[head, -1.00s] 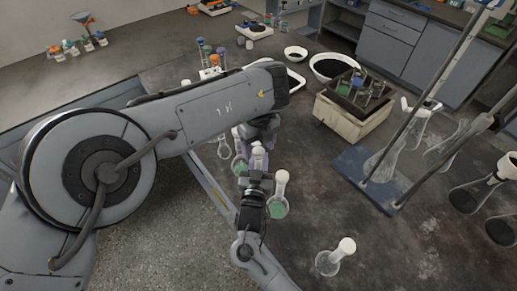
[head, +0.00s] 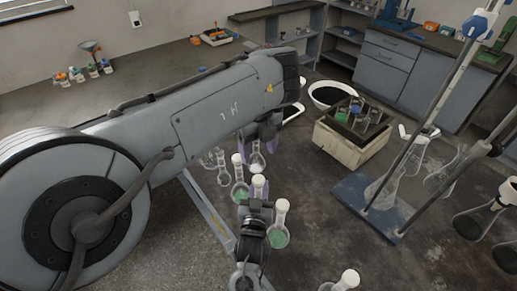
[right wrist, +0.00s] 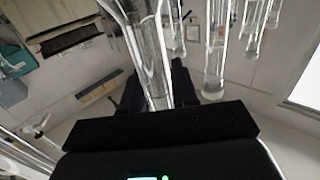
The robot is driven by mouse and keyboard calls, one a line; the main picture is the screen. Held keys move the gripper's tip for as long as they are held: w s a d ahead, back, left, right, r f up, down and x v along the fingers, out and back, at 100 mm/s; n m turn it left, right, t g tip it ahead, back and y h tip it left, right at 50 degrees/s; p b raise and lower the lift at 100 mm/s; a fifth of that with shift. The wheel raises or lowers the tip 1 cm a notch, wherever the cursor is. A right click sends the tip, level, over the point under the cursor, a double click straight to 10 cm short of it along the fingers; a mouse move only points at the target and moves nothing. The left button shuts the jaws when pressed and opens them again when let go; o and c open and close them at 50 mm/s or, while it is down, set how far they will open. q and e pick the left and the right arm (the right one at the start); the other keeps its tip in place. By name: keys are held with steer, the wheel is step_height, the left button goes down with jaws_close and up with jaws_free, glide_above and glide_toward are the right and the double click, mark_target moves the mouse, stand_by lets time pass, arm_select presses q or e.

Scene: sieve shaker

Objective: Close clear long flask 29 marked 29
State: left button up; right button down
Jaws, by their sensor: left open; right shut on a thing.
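Several clear long-necked flasks with white tops stand in a group on the dark bench, some holding green contents, such as one at the group's near right (head: 278,236) and one at its left (head: 240,188). I cannot read a 29 on any of them. My left gripper (head: 258,150) is open above the group's far side, partly hidden by its own arm. A white-topped flask shows between or just behind its fingers; I cannot tell which. My right gripper (head: 256,202) is shut on a clear flask, whose glass neck (right wrist: 152,62) shows between its fingers in the right wrist view.
A pale box (head: 349,145) with a small rack on top stands behind the group. A blue-based stand (head: 381,211) holds glassware at right. A lone white-topped flask (head: 347,280) stands at the front edge of view. Bare bench lies between it and the stand.

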steer(key=c, duration=0.8)
jaws_free()
steer(key=shift+s, duration=0.15)
steer(key=s, duration=0.3)
steer(key=s+a+p, duration=0.1)
steer(key=s, duration=0.6)
steer(key=shift+s+a+p, duration=0.15)
steer(key=shift+s+p, duration=0.1)
steer(key=shift+p, duration=0.05)
